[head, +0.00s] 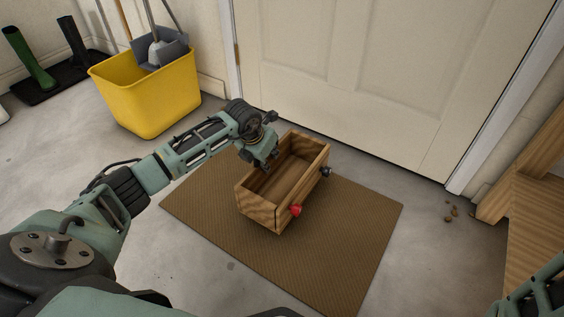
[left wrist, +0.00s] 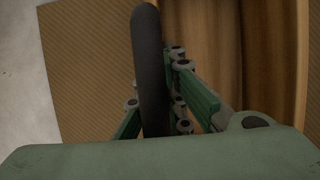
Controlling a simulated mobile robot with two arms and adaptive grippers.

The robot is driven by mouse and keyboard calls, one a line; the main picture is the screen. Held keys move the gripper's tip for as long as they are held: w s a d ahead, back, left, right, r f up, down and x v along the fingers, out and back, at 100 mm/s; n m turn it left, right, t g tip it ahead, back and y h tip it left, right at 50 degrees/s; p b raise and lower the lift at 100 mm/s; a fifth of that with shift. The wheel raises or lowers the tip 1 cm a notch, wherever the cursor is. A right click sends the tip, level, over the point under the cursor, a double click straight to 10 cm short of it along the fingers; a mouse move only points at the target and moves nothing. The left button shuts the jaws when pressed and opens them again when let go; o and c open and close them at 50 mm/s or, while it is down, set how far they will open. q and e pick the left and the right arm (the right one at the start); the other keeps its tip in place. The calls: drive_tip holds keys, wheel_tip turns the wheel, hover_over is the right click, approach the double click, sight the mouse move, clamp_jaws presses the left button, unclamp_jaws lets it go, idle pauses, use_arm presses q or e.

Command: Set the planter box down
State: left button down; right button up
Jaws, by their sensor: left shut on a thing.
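The planter box (head: 262,218) is an open, empty wooden box over the brown mat in the head view. A red knob (head: 295,210) and a dark knob (head: 326,171) stick out from its right side. My left gripper (head: 262,163) is shut on the box at its left long side. In the left wrist view, the wooden inside of the box (left wrist: 205,50) shows to the right of a dark rounded bar between my finger links. Whether the box touches the mat or hangs just above it I cannot tell. My right gripper is out of view.
The brown mat (head: 345,240) lies on the concrete floor before a closed white door (head: 370,70). A yellow bucket (head: 150,100) stands at the upper left, near boots on a black tray (head: 50,85). A wooden structure (head: 540,210) stands at the right. Mat around the box is clear.

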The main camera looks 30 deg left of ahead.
use_arm(q)
drive_tip(key=f+b, duration=0.2)
drive_tip(key=a+f+b, duration=0.1)
drive_tip(key=f+b, duration=0.1)
drive_tip(key=shift+s+f, duration=0.1)
drive_tip(key=shift+f, duration=0.05)
idle(0.4)
drive_tip(key=c, duration=2.2)
unclamp_jaws()
drive_tip(key=shift+s+f, duration=0.1)
drive_tip(key=shift+f, duration=0.1)
drive_tip(key=o, duration=0.4)
drive_tip(key=shift+c, duration=0.2)
drive_tip(key=shift+r, duration=0.15)
